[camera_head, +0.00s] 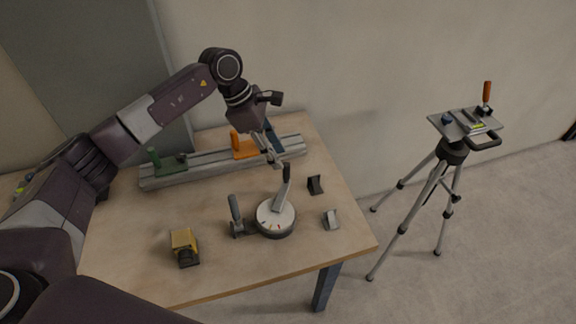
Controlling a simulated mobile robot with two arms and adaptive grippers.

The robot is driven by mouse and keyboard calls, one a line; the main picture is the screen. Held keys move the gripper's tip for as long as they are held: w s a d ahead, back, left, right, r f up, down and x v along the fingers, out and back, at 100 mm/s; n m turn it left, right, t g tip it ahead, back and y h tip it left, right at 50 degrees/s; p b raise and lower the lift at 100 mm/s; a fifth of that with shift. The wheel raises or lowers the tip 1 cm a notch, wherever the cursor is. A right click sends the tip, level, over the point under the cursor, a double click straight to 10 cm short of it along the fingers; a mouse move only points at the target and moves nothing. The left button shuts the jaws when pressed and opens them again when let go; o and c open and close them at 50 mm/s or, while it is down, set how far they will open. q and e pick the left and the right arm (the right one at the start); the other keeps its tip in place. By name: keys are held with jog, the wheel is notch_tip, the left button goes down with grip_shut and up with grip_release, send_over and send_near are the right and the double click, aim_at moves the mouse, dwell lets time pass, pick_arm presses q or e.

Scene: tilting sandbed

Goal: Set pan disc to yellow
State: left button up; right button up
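The pan disc (268,221) is a round white dial on a dark base, on the wooden table. Small coloured marks, red and yellow among them, show near its front edge; which one is set is too small to tell. A grey arm (281,196) with a dark upper end rises from the disc. A dark-handled lever (235,210) stands just left of the disc. My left gripper (272,158) points down above and behind the disc, close to the arm's upper end. Whether it touches that end, and whether its fingers are open, I cannot tell. My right gripper is not in view.
A grey rail (211,167) with a green clamp (166,161) and an orange block (243,146) lies behind. A yellow-and-black device (184,246) and two small brackets (315,185) (331,219) are on the table (130,230). A tripod (452,152) stands right, on the floor.

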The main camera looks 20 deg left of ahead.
aim_at(286, 171)
pick_arm(q)
jog(key=p+x, duration=0.2)
jog(key=x, duration=0.4)
jog(key=shift+s+f, duration=0.1)
jog(key=shift+f, duration=0.15)
jog(key=shift+d+f, duration=0.25)
jog(key=shift+f, duration=0.3)
grip_shut()
